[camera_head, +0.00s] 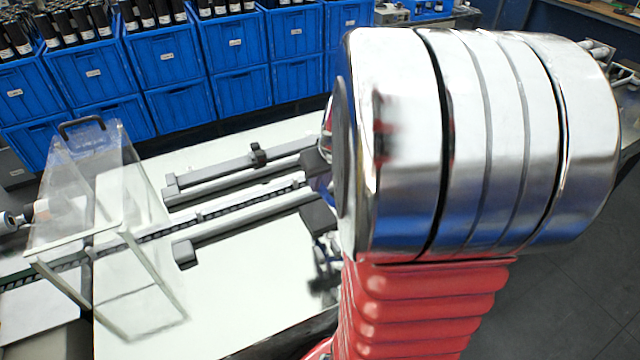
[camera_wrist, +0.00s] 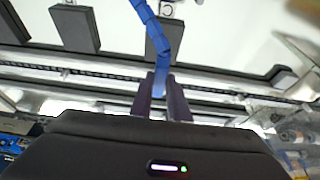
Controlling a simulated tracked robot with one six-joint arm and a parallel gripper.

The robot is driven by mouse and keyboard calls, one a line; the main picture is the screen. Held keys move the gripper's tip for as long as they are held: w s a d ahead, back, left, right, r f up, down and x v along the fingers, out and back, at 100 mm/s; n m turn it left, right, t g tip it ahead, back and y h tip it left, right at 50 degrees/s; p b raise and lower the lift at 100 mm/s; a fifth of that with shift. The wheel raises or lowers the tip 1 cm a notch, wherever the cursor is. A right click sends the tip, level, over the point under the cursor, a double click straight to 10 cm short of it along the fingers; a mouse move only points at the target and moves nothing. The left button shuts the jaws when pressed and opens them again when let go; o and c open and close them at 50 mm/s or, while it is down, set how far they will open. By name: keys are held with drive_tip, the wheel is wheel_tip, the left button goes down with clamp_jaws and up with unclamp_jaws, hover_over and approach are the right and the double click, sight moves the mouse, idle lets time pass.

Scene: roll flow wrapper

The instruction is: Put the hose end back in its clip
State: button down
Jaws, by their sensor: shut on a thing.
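A blue segmented hose (camera_wrist: 150,25) comes down from the top of the wrist view, and its lower end lies between the fingers of my gripper (camera_wrist: 160,98). My gripper is shut on the hose end, above the machine's rails. In the head view my arm's large chrome and red links cover the gripper and the hose. I cannot make out the clip for certain; a small round fitting (camera_wrist: 167,9) shows near the hose at the top of the wrist view.
Long grey rails (camera_head: 235,170) and a chain track (camera_head: 220,207) cross the white machine bed. A clear guard with a black handle (camera_head: 82,124) stands at the left. Dark pads (camera_wrist: 75,28) lie beyond my fingers. Blue crates (camera_head: 180,88) stand behind.

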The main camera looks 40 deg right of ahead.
idle(0.3)
drive_tip(key=shift+f, duration=3.5)
drive_tip(key=shift+s+a, duration=0.1)
